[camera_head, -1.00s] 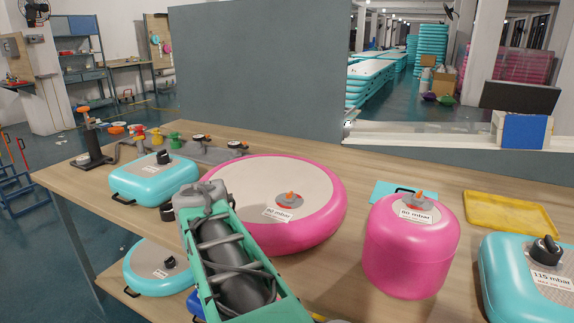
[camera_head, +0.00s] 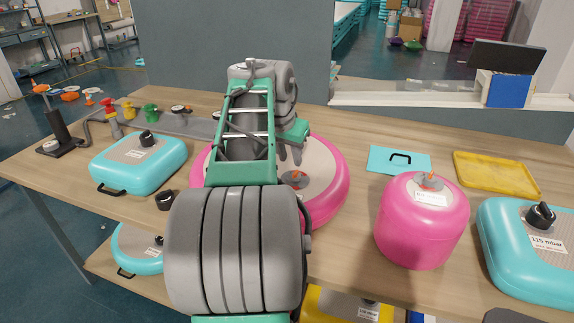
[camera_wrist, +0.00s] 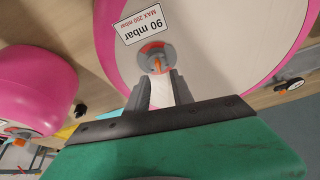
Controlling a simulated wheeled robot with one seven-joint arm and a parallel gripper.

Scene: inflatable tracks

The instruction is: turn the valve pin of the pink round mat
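The pink round mat (camera_head: 328,212) lies on the table with a pale top, partly hidden behind my arm. Its valve, a grey disc with a red mark and an orange pin (camera_head: 295,176), faces up. In the wrist view the mat (camera_wrist: 220,65) fills the upper middle, and the orange pin (camera_wrist: 157,64) shows just beyond my fingertips. My gripper (camera_head: 290,158) hangs above the mat, a little behind the valve in the head view. In the wrist view my gripper (camera_wrist: 159,80) has its fingers apart, with nothing between them; the pin appears in line with the gap.
A taller pink round cushion (camera_head: 420,222) with its own orange valve pin stands to the right. A turquoise mat (camera_head: 135,165) lies left, and another (camera_head: 520,262) lies far right. A yellow tray (camera_head: 497,174) and a turquoise panel (camera_head: 385,160) lie behind the pink cushion.

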